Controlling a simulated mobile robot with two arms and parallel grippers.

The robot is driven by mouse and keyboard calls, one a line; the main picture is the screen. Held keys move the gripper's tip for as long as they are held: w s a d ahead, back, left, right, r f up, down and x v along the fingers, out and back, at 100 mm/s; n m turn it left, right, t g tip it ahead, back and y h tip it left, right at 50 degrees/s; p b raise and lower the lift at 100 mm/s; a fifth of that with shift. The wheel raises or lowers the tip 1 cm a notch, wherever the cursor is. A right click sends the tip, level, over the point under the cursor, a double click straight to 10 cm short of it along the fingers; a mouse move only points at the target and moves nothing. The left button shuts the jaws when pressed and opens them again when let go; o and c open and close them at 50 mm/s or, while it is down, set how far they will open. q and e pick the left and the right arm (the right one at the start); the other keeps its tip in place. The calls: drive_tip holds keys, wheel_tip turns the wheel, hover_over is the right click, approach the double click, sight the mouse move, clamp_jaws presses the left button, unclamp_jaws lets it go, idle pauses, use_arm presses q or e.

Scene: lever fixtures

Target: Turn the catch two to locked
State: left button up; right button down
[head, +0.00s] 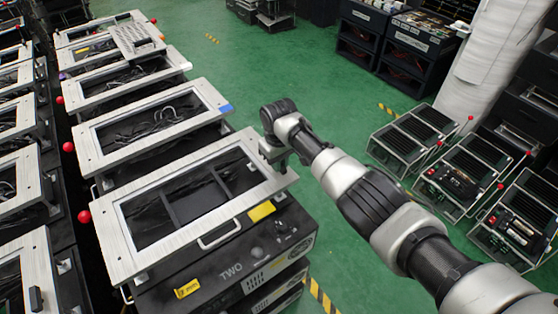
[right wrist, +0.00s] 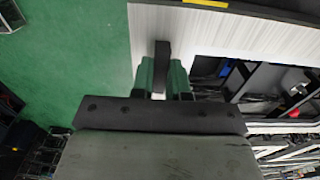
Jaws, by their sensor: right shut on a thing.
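The unit marked TWO (head: 230,270) stands at the front centre of the head view, with a light metal frame (head: 125,245) lying over its dark box. My right gripper (head: 271,152) is at the frame's far right corner, where it hides most of the catch in the head view. In the right wrist view, the catch (right wrist: 162,52) is a dark upright bar against the pale frame. My right gripper (right wrist: 162,80) is shut on it, one finger on each side. My left gripper is in neither view.
Similar framed units (head: 150,115) stand in a row behind unit TWO, with red balls (head: 84,216) along their left side. Another frame with a dark catch (head: 36,298) is at the lower left. Green floor (head: 300,75) is clear beyond my right arm. Smaller racks (head: 465,175) stand at the right.

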drive_tip(key=c, duration=1.1)
unclamp_jaws()
drive_tip(key=shift+r, duration=0.1)
wheel_tip(320, 180, up, 11)
drive_tip(key=shift+f+b, duration=0.15)
drive_tip(key=shift+b, duration=0.4)
drive_tip(key=shift+f, duration=0.15)
